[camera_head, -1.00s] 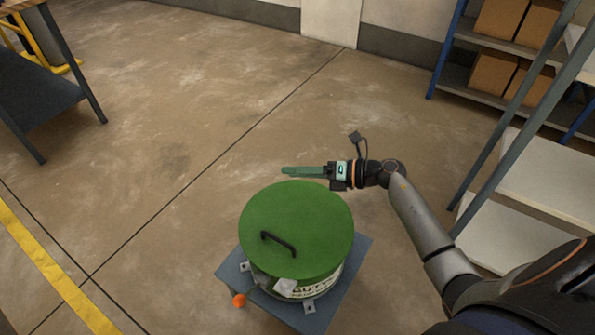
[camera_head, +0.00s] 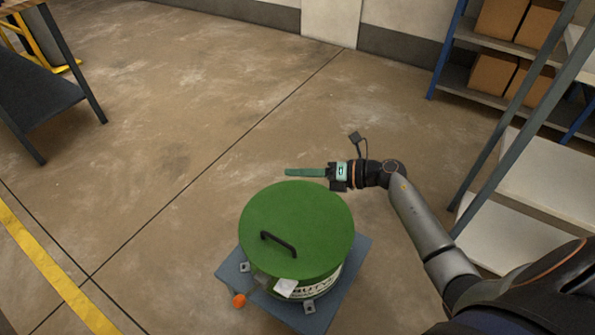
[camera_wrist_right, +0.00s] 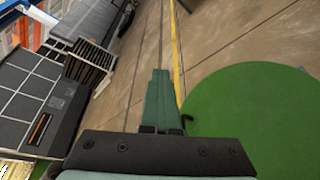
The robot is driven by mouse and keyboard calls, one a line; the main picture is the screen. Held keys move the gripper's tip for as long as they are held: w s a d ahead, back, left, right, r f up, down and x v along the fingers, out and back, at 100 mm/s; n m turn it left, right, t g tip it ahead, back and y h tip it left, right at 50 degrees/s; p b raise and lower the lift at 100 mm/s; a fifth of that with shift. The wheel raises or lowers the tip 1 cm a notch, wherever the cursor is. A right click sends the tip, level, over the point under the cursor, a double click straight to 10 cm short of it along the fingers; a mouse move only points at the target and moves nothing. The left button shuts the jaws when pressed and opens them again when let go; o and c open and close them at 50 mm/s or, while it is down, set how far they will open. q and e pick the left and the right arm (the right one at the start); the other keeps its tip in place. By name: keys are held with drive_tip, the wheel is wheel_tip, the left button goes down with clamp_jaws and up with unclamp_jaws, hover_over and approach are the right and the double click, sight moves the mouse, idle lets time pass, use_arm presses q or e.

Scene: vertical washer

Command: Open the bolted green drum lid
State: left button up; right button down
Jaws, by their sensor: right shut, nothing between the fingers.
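The green drum lid (camera_head: 310,222) lies on a round drum (camera_head: 318,283) with a printed label, and a black handle (camera_head: 278,244) stands on the lid. The drum sits on a blue-grey stand (camera_head: 340,290). My right gripper (camera_head: 290,172) is shut and empty, just beyond the lid's far edge, its fingers pointing left. My left gripper is not in view.
An orange knob (camera_head: 239,301) sticks out at the stand's front left. A dark workbench (camera_head: 38,85) stands at the far left. The floor between is clear.

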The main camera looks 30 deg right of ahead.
idle(0.7)
drive_tip(key=c, duration=0.9)
unclamp_jaws()
drive_tip(key=v, duration=1.2)
drive_tip(key=shift+s+d+r+p, duration=0.1)
drive_tip(key=shift+s+d+p, duration=0.1)
drive_tip(key=shift+p, duration=0.2)
